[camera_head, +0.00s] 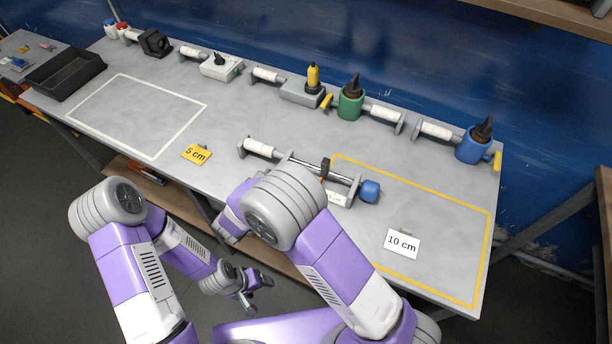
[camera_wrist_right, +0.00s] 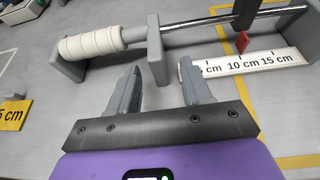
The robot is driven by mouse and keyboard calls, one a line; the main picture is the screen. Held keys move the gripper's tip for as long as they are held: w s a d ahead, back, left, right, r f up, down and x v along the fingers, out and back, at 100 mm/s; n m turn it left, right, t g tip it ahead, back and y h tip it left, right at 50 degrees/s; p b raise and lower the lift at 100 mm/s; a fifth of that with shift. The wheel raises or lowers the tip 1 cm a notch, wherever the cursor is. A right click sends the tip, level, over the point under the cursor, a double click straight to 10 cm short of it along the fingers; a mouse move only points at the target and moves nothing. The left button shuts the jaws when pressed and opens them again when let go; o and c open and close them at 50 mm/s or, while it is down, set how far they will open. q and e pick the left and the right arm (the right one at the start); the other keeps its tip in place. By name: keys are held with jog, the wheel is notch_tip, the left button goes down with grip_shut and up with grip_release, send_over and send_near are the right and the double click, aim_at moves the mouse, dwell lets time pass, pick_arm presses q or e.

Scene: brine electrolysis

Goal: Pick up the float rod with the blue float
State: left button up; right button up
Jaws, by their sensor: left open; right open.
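The float rod (camera_head: 308,163) lies level on grey stands near the middle of the bench, with a white ribbed grip (camera_head: 259,147) at its left end and a blue float (camera_head: 370,190) at its right. In the right wrist view its grip (camera_wrist_right: 88,44) and metal rod (camera_wrist_right: 210,24) show, but the float does not. My right gripper (camera_wrist_right: 160,88) is open and empty, its fingers on the near side of a grey stand; it is hidden behind my arm in the head view. My left gripper (camera_head: 255,294) is open and empty, low in front of the bench.
A scale strip (camera_wrist_right: 245,63) with a red pointer (camera_wrist_right: 242,42) lies below the rod. A yellow outline with a "10 cm" card (camera_head: 402,244) is at the right; a "5 cm" card (camera_head: 197,154) is at the left. Bottles, including a green one (camera_head: 350,103), line the back.

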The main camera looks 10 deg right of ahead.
jog(key=shift+w+d+f, duration=0.2)
jog(key=shift+w+f, duration=0.1)
jog(key=shift+f, duration=0.2)
jog(key=b+x, duration=0.1)
jog(key=x, duration=0.2)
jog(key=b+x, duration=0.1)
jog(key=x, duration=0.3)
jog(key=shift+w+a+r, duration=0.1)
jog(key=shift+r, duration=0.15)
grip_shut()
